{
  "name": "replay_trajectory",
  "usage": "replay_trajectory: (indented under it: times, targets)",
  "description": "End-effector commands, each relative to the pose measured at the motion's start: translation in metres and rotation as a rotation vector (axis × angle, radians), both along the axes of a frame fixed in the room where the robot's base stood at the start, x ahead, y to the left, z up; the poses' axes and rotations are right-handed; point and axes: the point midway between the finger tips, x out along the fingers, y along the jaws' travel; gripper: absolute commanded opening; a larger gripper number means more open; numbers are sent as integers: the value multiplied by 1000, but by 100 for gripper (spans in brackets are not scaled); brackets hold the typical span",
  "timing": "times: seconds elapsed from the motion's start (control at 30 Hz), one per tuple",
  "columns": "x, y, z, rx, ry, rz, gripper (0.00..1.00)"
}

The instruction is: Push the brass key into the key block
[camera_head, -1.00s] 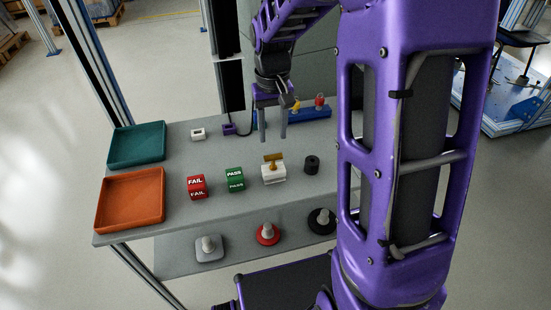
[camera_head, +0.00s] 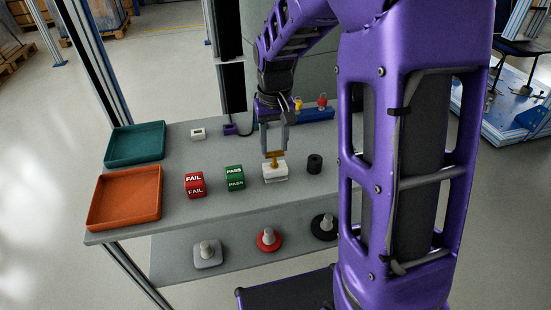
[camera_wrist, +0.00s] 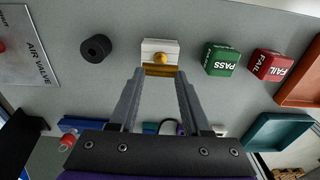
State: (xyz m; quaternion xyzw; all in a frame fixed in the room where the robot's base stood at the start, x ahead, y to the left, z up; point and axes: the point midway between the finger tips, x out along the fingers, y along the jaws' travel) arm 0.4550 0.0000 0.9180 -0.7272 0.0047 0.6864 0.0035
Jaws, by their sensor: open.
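The brass key (camera_head: 275,154) stands in the white key block (camera_head: 276,174) on the grey table, with its crossbar above the block's top. In the wrist view the key's crossbar (camera_wrist: 160,71) lies between my fingertips, and the white block (camera_wrist: 158,46) shows just beyond it. My gripper (camera_head: 274,151) is open and points down over the block. Its two fingers stand at either end of the crossbar; I cannot tell whether they touch it. The key's lower part is hidden in the block.
A green PASS block (camera_head: 235,178) and a red FAIL block (camera_head: 195,185) stand left of the key block. A black cylinder (camera_head: 314,164) stands to its right. An orange tray (camera_head: 125,220) and a teal tray (camera_head: 136,160) lie at the left. A blue rack (camera_head: 318,115) is behind.

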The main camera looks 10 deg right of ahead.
Motion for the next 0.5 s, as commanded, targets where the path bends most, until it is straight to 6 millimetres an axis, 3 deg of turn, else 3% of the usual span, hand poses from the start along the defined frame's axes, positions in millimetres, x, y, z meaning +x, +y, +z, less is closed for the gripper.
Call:
replay_trajectory:
  times: [0.03,0.3,0.5]
  targets:
    - [-11,-1,-35,2,49,-1,48]
    - [-11,-1,-36,1,49,-1,1]
    - [-11,-1,-35,1,48,-1,0]
